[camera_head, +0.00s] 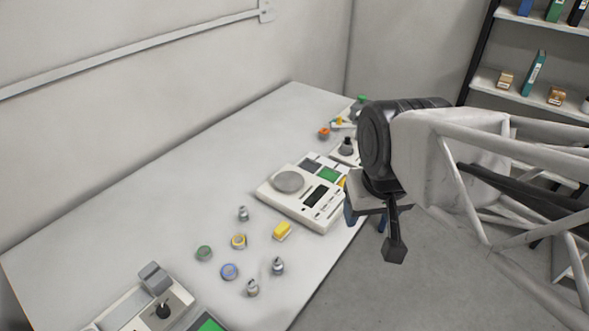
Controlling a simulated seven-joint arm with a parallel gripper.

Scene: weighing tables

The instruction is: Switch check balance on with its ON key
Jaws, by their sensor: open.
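A white balance (288,208) with a round grey pan (288,182) stands at mid-table. Its dark display (315,196) shows no readable figures. Small keys (325,211) lie along its front edge, too small to read, so I cannot tell which is ON. I cannot read a name marking this as the check balance.
Another device (130,307) is cut off at the lower left. More items stand behind, partly hidden by my arm. The table's left part (130,205) is clear.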

